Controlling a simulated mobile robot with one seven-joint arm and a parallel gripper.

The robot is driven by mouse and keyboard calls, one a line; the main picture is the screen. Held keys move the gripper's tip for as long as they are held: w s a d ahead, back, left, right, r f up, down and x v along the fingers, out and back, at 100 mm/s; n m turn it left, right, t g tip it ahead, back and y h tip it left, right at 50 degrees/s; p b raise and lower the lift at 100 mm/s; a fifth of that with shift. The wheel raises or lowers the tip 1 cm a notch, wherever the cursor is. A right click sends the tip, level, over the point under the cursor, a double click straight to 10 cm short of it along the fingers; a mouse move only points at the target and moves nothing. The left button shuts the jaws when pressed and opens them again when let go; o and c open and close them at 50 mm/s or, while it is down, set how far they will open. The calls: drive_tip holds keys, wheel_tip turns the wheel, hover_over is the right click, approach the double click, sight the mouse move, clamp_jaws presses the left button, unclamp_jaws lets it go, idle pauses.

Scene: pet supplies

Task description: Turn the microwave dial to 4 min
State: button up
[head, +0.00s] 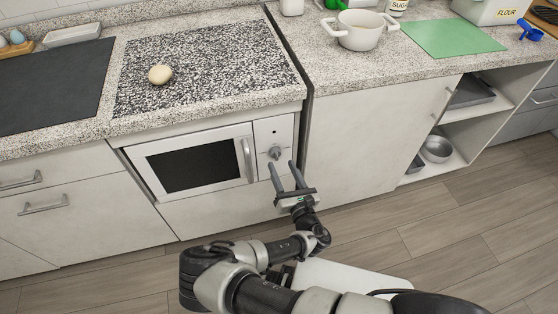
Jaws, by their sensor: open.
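The microwave (190,163) is built into the cabinet under the counter, with a dark window and a vertical handle (246,160). Its door looks shut. The grey dial (276,153) sits on the white panel (272,132) to the right of the door. Its markings are too small to read, so I cannot tell its setting. My gripper (284,174) is open and empty just in front of and below the dial, fingers pointing toward the panel. The fingertips appear close to the dial; I cannot tell whether they touch it.
A round pale item (160,74) lies on the speckled board (206,68) above the microwave. A white pot (360,32) and a green mat (452,39) are on the right counter. Open shelves (472,120) stand at the right. The floor (440,215) at right is clear.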

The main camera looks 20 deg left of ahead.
sight(278, 157)
drive_tip(key=shift+x, duration=2.2)
drive_tip(key=shift+c, duration=0.5)
drive_tip(key=c, duration=0.9)
drive_tip(key=shift+c, duration=0.2)
